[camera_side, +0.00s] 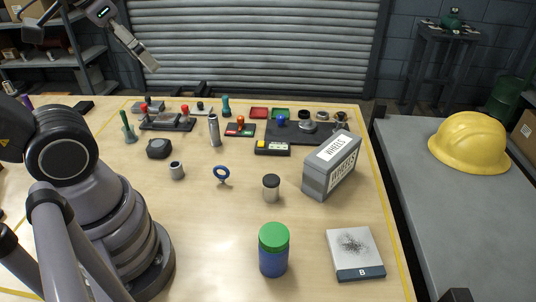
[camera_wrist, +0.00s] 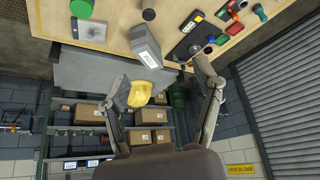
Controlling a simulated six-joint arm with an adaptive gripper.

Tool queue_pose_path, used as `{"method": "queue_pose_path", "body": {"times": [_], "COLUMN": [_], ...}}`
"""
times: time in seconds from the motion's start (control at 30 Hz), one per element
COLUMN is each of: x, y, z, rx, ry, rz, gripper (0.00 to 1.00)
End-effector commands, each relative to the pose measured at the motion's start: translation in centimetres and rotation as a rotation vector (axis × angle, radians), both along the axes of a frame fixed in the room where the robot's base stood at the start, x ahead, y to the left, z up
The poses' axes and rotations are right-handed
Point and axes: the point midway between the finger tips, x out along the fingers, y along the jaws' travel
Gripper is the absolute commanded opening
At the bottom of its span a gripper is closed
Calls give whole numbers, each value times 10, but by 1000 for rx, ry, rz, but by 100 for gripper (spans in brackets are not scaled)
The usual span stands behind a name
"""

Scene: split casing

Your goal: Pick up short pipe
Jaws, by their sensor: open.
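The short pipe (camera_side: 177,171) is most likely the small grey hollow cylinder standing upright on the wooden table in the side view, left of a blue ring-shaped part. A taller, thinner metal cylinder (camera_side: 214,131) stands behind it. I cannot make out the short pipe in the wrist view. My gripper (camera_side: 152,68) is high at the upper left of the side view, beyond the table's back edge and far from the pipe. In the wrist view my gripper (camera_wrist: 163,86) has its two fingers spread wide with nothing between them.
The blue ring part (camera_side: 221,174), a dark rounded item (camera_side: 158,148) and a black-capped jar (camera_side: 271,188) stand near the pipe. A grey WHEELS box (camera_side: 316,181) and a green-lidded blue jar (camera_side: 273,254) are further right.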

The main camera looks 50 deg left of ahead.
Motion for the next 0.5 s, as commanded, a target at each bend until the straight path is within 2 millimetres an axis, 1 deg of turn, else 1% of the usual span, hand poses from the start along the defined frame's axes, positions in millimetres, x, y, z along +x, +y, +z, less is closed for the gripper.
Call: {"method": "queue_pose_path", "body": {"times": [0.07,0.17,0.27,0.5], "x": [2,10,23,67], "y": [3,13,32,91], "z": [-2,-9,-22,-57], "rx": [16,77,190,536], "ry": [24,116,275,711], "rz": [-2,-11,-33,-139], "gripper": [66,66,66,66]}}
